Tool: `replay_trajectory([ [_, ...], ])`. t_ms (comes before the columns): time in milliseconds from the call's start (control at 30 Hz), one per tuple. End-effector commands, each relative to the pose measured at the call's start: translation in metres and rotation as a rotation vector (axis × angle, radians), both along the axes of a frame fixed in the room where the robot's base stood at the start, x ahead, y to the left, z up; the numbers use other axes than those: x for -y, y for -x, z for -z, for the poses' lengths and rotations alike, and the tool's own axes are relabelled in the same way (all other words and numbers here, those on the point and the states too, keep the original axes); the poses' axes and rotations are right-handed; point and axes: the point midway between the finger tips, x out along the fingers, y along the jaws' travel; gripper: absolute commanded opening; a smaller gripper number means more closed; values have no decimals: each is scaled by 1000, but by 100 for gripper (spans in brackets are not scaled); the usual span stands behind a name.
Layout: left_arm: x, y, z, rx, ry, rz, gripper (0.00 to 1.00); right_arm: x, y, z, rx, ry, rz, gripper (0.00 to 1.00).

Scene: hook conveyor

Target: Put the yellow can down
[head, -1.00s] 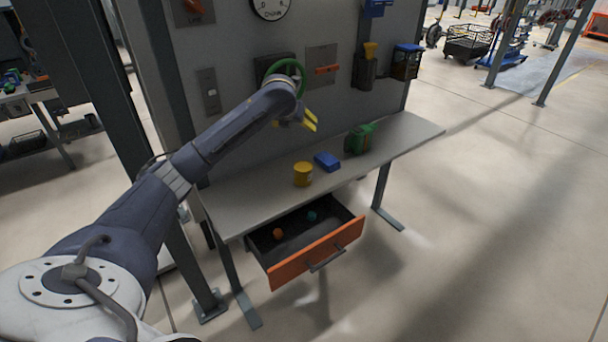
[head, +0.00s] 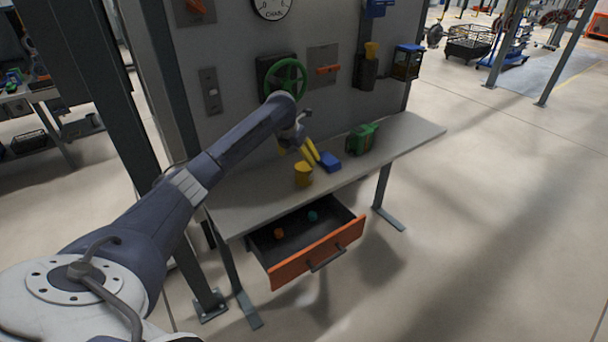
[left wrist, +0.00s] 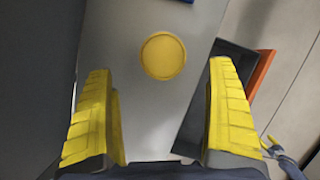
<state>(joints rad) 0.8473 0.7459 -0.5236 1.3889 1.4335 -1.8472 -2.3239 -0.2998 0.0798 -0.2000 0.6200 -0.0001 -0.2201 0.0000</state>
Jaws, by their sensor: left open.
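The yellow can (head: 303,176) stands upright on the grey bench near its front edge. In the left wrist view the can (left wrist: 163,55) shows from above as a round yellow top. My left gripper (head: 298,152) is open and empty, just above and behind the can. In the left wrist view its yellow fingers (left wrist: 161,75) are wide apart on either side of the can, apparently above it and not touching. A small yellow and blue-grey part at the lower right of that view looks like my right gripper (left wrist: 271,144); its jaws are unclear.
A blue block (head: 330,162) lies right of the can, and a green object (head: 362,137) stands further right. The open drawer (head: 318,252) below holds small orange and teal items. The panel behind carries a green wheel (head: 287,78). The bench's right end is clear.

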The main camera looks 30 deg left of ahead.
Motion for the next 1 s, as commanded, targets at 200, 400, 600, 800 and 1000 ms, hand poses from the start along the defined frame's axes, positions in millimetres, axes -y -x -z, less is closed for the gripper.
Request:
replay_trajectory([
  [200, 1, -13, 32, -1, 2, -1, 89, 0, 0, 0, 0, 0, 0, 44],
  [400, 1, -19, 46, 0, 1, -1, 89, 0, 0, 0, 0, 0, 0, 44],
  [600, 2, -22, 53, -1, 1, 0, 89, 0, 0, 0, 0, 0, 0, 44],
  [800, 6, -31, 77, -2, 3, 0, 89, 0, 0, 0, 0, 0, 0, 44],
  [1000, 5, -38, 93, 0, 0, -1, 89, 0, 0, 0, 0, 0, 0, 44],
])
